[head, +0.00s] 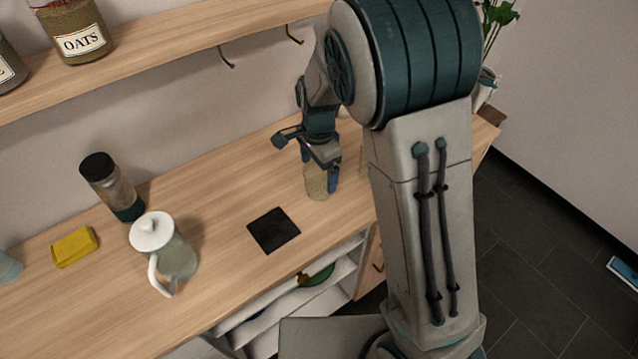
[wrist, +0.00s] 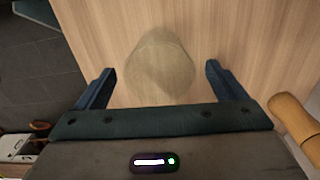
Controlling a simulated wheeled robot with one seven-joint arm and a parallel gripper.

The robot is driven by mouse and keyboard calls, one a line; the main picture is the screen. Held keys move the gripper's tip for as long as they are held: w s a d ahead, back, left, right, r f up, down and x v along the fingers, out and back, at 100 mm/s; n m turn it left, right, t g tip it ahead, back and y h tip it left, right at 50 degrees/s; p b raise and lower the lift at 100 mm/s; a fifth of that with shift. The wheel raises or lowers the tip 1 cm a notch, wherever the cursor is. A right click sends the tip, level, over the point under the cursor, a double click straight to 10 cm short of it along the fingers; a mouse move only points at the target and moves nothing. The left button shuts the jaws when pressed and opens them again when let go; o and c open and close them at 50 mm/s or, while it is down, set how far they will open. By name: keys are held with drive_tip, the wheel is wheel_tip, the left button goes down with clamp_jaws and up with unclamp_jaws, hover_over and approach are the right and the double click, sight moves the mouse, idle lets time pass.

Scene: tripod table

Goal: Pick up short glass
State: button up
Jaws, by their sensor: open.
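A short, clear glass (head: 316,184) stands on the wooden counter, right of the black square mat. In the wrist view the glass (wrist: 160,65) is a pale, see-through shape ahead of my gripper and roughly centred between the fingers. My gripper (head: 318,172) is above and around the glass in the head view, partly covering it. In the wrist view my gripper (wrist: 156,80) is open, with one blue finger on each side and visible room between each finger and the glass. I cannot tell how deep the fingertips reach along it.
A black mat (head: 273,230), a lidded pitcher (head: 176,254), a dark-topped bottle (head: 112,187) and a yellow sponge (head: 74,246) are on the counter to the left. A shelf (head: 165,45) with jars runs above. A tan wooden object (wrist: 294,120) lies right in the wrist view.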

sight(319, 177)
wheel_tip(319, 177, down, 4)
drive_tip(key=shift+d+r, duration=0.1)
drive_tip(key=shift+r, duration=0.15)
drive_tip(key=c, duration=1.2)
